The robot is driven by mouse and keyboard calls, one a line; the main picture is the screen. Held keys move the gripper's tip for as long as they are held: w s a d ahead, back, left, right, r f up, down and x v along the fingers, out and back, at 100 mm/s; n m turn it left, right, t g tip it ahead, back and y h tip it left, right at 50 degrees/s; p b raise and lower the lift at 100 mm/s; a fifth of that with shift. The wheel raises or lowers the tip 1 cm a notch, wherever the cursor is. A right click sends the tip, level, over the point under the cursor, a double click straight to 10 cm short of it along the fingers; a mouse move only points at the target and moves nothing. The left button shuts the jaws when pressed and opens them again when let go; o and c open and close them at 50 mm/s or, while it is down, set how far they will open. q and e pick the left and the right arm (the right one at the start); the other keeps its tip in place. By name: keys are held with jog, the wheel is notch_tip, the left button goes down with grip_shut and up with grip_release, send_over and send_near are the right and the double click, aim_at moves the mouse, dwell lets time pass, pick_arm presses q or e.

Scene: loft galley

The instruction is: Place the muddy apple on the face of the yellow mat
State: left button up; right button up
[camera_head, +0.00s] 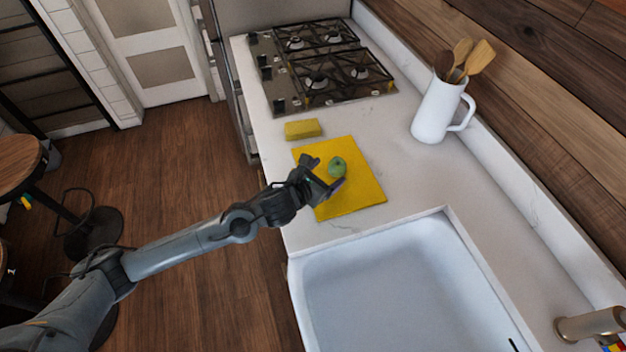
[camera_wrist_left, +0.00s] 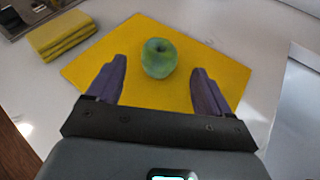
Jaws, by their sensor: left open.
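The green apple (camera_head: 337,167) sits on the yellow mat (camera_head: 357,199), which lies flat on the white counter. In the left wrist view the apple (camera_wrist_left: 159,58) rests on the face of the mat (camera_wrist_left: 222,69), toward its far side. My left gripper (camera_head: 327,174) is over the mat, next to the apple. In the left wrist view the two purple fingers of the left gripper (camera_wrist_left: 157,82) are spread apart and empty, with the apple just beyond and between their tips. My right gripper is not in view.
A yellow sponge (camera_head: 303,129) lies beside the mat, toward the gas hob (camera_head: 318,72). A white jug (camera_head: 438,110) with wooden utensils stands near the wall. The white sink (camera_head: 400,285) is in front of the mat. Counter between mat and jug is clear.

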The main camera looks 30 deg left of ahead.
pick_arm(q)
jog(key=v, duration=0.6)
jog(key=shift+a, duration=0.1)
jog(key=shift+s, duration=0.1)
